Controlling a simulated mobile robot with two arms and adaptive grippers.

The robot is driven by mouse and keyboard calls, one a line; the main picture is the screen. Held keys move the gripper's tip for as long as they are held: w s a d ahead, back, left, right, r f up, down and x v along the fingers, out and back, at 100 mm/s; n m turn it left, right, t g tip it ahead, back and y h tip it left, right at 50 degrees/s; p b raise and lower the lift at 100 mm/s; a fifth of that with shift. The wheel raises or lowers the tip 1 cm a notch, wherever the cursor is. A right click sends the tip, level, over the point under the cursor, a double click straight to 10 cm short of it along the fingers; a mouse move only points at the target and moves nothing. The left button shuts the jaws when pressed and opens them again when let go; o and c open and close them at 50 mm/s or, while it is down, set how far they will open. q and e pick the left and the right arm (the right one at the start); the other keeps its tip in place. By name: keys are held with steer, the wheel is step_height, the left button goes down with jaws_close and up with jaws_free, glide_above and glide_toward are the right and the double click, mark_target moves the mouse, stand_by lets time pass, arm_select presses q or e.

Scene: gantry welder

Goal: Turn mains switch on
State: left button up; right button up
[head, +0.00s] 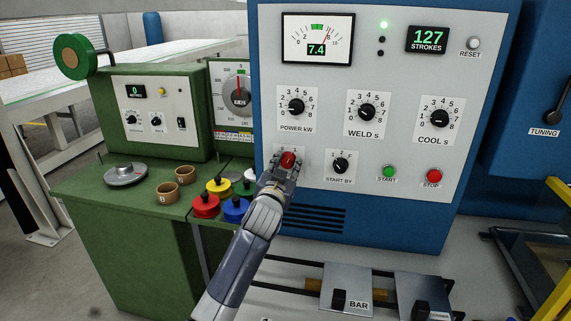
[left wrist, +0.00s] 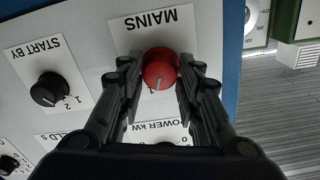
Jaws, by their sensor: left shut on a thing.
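The mains switch is a red round knob (head: 288,159) on a white plate at the lower left of the blue cabinet's grey panel. In the left wrist view, the picture is upside down and the red knob (left wrist: 160,68) sits beside the MAINS label (left wrist: 158,27). A pale mark on the knob's face lies toward a printed 1. My left gripper (head: 285,166) is shut on the knob; its two fingers (left wrist: 158,80) flank it in the left wrist view. The gripper hides much of the plate in the head view. My right gripper is out of view.
The START BY knob (head: 340,165), green START button (head: 389,171) and red STOP button (head: 433,176) are right of the switch. The POWER knob (head: 296,106) is above. Coloured knobs (head: 206,206) stand on the green bench, left of my arm.

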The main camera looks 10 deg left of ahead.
arm_select(q)
steer(key=shift+m, duration=0.6)
steer(key=o, duration=1)
steer(key=shift+o, duration=0.2)
steer(key=shift+s, duration=0.1)
steer(key=s, duration=1.1)
steer(key=shift+s, duration=0.4)
steer(key=shift+f, duration=0.15)
